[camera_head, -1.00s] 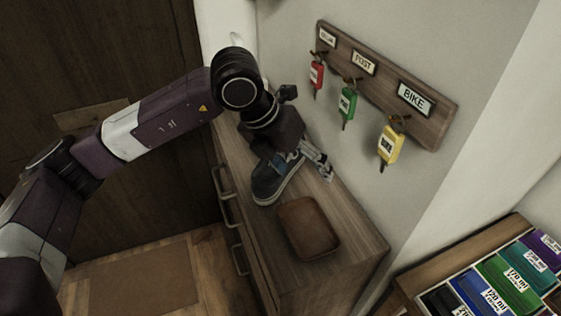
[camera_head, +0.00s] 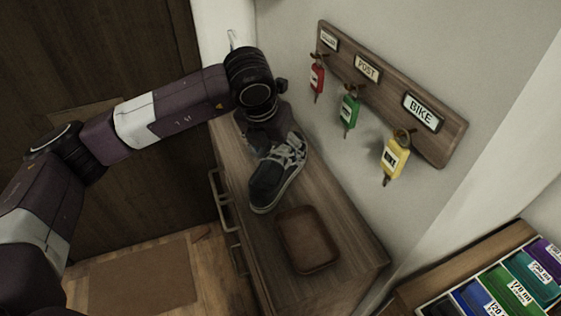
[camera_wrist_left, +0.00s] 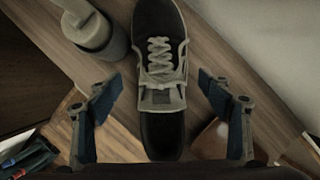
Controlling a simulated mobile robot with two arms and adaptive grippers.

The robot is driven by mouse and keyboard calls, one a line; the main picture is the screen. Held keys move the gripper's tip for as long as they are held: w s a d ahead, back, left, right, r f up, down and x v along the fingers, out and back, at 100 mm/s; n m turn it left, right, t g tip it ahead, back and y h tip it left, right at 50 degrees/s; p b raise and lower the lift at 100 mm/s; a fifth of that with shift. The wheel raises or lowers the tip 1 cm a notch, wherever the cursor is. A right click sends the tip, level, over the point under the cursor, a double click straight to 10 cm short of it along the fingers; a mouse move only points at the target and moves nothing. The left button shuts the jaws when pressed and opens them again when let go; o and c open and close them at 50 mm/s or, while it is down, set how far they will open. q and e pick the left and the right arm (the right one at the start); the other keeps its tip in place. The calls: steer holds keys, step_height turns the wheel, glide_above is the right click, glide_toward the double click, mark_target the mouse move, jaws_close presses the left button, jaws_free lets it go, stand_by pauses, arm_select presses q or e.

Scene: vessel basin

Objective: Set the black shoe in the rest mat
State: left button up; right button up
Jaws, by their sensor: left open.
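The black shoe (camera_head: 266,184), with grey laces and a pale sole, stands on the wooden cabinet top in the head view. My left gripper (camera_head: 279,142) is over its rear part, and its fingers are hard to make out there. In the left wrist view, the shoe (camera_wrist_left: 162,125) lies lengthwise between the two open fingers of my left gripper (camera_wrist_left: 163,95), with a gap on each side. A flat brown mat (camera_head: 145,275) lies on the floor by the dark door, probably the rest mat. My right gripper is not in view.
A brown leather tray (camera_head: 307,240) sits on the cabinet (camera_head: 345,240) near the shoe. A key rack (camera_head: 440,145) with several tagged keys hangs on the wall. A grey cylindrical object (camera_wrist_left: 97,35) shows in the wrist view. Coloured boxes (camera_head: 510,290) stand lower right.

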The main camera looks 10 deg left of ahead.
arm_select(q)
steer(key=p+x, duration=0.1)
steer(key=x, duration=0.2)
steer(key=shift+w+d+f, duration=0.15)
steer(key=shift+f, duration=0.35)
steer(key=c, duration=1.4)
steer(key=shift+w, duration=0.1)
steer(key=c, duration=0.3)
steer(key=shift+r, duration=0.1)
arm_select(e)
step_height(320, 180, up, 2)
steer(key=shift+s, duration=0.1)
